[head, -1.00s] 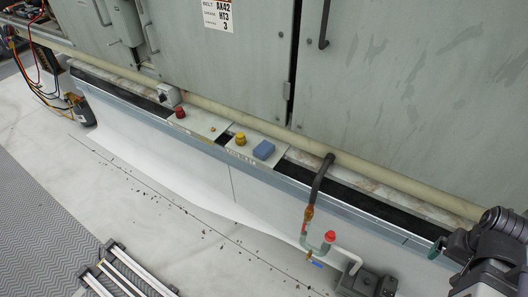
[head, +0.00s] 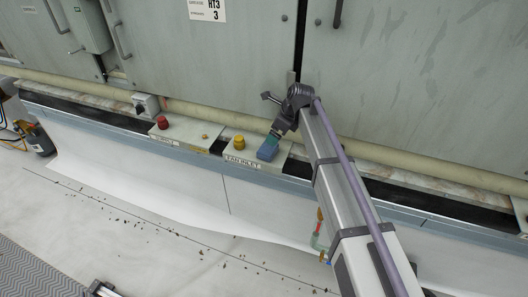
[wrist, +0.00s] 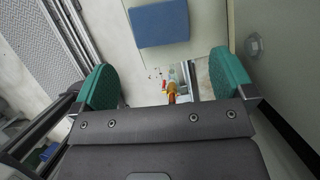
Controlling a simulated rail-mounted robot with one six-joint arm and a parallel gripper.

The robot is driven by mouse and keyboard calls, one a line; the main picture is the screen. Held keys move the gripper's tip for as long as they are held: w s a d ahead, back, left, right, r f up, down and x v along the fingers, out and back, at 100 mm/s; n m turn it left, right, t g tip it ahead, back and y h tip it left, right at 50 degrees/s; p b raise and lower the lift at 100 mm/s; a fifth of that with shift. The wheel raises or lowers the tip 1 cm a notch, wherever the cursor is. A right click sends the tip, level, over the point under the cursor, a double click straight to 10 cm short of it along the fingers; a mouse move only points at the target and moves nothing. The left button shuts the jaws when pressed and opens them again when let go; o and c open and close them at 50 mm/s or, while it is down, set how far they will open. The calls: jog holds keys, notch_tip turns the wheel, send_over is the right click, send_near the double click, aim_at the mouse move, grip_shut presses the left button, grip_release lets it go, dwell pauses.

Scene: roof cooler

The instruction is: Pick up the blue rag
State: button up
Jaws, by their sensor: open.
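The blue rag (head: 268,149) is a small folded block on the light ledge plate, right of the yellow knob. In the wrist view the rag (wrist: 160,24) shows at the top, ahead of the fingers and between their lines. My gripper (head: 275,136) is at the rag's upper edge in the head view and partly overlaps it. In the wrist view my gripper (wrist: 165,78) has its two green pads wide apart with nothing between them. I cannot tell from the head view whether a finger touches the rag.
A yellow knob (head: 239,142) stands left of the rag, and a red knob (head: 162,122) farther left. A beige pipe (head: 205,110) runs behind the ledge below the grey cabinet doors (head: 400,80). A valve pipe (head: 318,235) hangs below, close to my arm.

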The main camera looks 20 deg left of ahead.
aim_at(267, 148)
jog(key=b+x, duration=0.9)
jog(key=x, duration=0.2)
jog(key=shift+d+f+b, duration=0.1)
jog(key=shift+d+b, duration=0.1)
jog(key=shift+b, duration=0.1)
jog(key=shift+r, duration=0.25)
jog(key=c, duration=0.6)
jog(key=shift+s+r+p, duration=0.25)
jog(key=shift+r+p, duration=0.3)
jog(key=shift+p, duration=0.25)
notch_tip(267, 148, up, 7)
jog(key=p, duration=0.6)
jog(key=shift+f+p, duration=0.1)
jog(key=shift+p, duration=0.25)
jog(key=s, duration=1.3)
jog(key=s+f, duration=0.1)
jog(key=s, duration=0.5)
jog(key=shift+s+d+b, duration=0.1)
jog(key=shift+s+b, duration=0.2)
jog(key=shift+b, duration=0.1)
